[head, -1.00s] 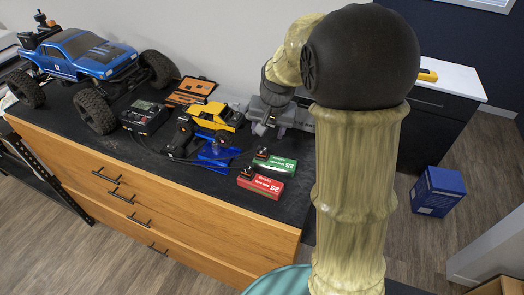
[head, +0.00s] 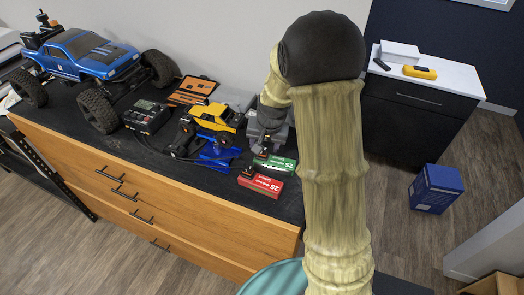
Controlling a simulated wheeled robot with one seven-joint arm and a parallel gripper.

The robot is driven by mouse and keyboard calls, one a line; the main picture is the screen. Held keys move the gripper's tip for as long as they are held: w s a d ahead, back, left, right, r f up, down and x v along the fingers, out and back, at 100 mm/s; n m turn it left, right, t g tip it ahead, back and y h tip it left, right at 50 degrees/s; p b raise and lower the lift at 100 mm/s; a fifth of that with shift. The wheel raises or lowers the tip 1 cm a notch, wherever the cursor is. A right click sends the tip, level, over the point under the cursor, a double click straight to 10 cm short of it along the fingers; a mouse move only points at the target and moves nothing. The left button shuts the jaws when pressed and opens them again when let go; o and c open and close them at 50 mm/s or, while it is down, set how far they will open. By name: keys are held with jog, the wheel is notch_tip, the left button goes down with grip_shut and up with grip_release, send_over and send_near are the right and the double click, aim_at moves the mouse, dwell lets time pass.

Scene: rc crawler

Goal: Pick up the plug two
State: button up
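A green battery pack (head: 277,165) and a red battery pack (head: 262,184) lie on the dark bench top. A small black plug (head: 262,153) shows at the green pack's left end, and another black plug (head: 246,173) at the red pack's left end. The frames do not mark which one is plug two. My gripper (head: 264,143) points down close above the green pack's plug. Its fingers are small and dark here, so I cannot tell whether they are open, shut or touching the plug.
A black charger (head: 146,116) with cables and a blue truck (head: 85,53) are farther left. An orange tool case (head: 194,90) lies behind. The bench's front right is clear.

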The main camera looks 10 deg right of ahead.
aim_at(262, 153)
jog(key=shift+p+x, duration=0.55)
jog(key=shift+x, duration=1.15)
jog(key=shift+r, duration=0.1)
jog(key=c, duration=1)
jog(key=shift+c, duration=0.2)
